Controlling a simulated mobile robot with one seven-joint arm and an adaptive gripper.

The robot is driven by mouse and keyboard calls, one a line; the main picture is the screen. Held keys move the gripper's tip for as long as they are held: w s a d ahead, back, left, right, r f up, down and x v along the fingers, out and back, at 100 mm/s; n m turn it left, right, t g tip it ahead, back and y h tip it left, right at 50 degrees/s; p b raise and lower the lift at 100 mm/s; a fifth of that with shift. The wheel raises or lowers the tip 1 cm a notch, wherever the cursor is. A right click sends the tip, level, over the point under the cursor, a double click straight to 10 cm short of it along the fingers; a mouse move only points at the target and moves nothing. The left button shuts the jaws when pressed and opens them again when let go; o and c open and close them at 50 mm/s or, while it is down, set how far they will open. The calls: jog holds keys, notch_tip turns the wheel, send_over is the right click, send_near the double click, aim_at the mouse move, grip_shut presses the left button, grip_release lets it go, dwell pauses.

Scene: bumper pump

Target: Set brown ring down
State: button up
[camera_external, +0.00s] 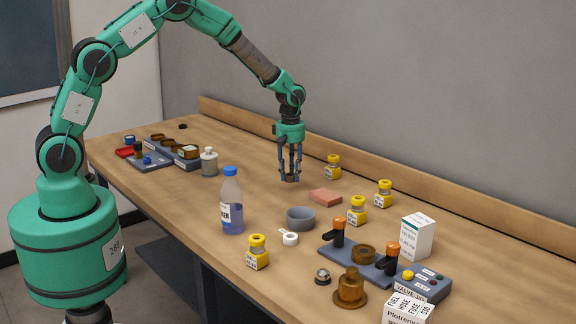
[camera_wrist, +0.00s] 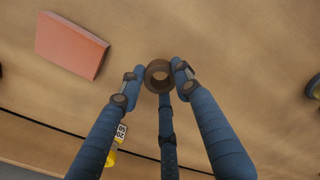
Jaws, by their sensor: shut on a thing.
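The brown ring (camera_wrist: 150,80) is held between the fingertips of my gripper (camera_wrist: 158,82) in the wrist view. The ring's hole faces the camera. In the external view my gripper (camera_external: 290,172) points straight down over the back middle of the bench, with the small brown ring (camera_external: 292,179) at its tips. The ring is at or very near the bench top (camera_external: 262,205); I cannot tell whether it touches. The fingers hide part of the ring.
A pink block (camera_external: 325,196) lies just right of my gripper, and a yellow-capped jar (camera_external: 333,167) stands behind it. A grey bowl (camera_external: 300,218) and a blue-capped bottle (camera_external: 231,203) stand nearer the front. Bare wood lies left of the gripper.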

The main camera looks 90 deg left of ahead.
aim_at(301, 189)
jog(key=shift+w+a+f, duration=0.1)
jog(key=shift+w+a, duration=0.5)
jog(key=shift+w, duration=0.3)
jog(key=shift+w+a+f, duration=0.1)
jog(key=shift+w+a, duration=0.45)
jog(key=shift+w, duration=0.35)
jog(key=shift+f+b, duration=0.55)
jog(key=shift+f, duration=1.2)
jog(key=shift+f, duration=0.1)
jog(key=o, duration=1)
jog(key=shift+c, duration=0.2)
notch_tip(301, 189, up, 12)
jog(key=p, duration=0.2)
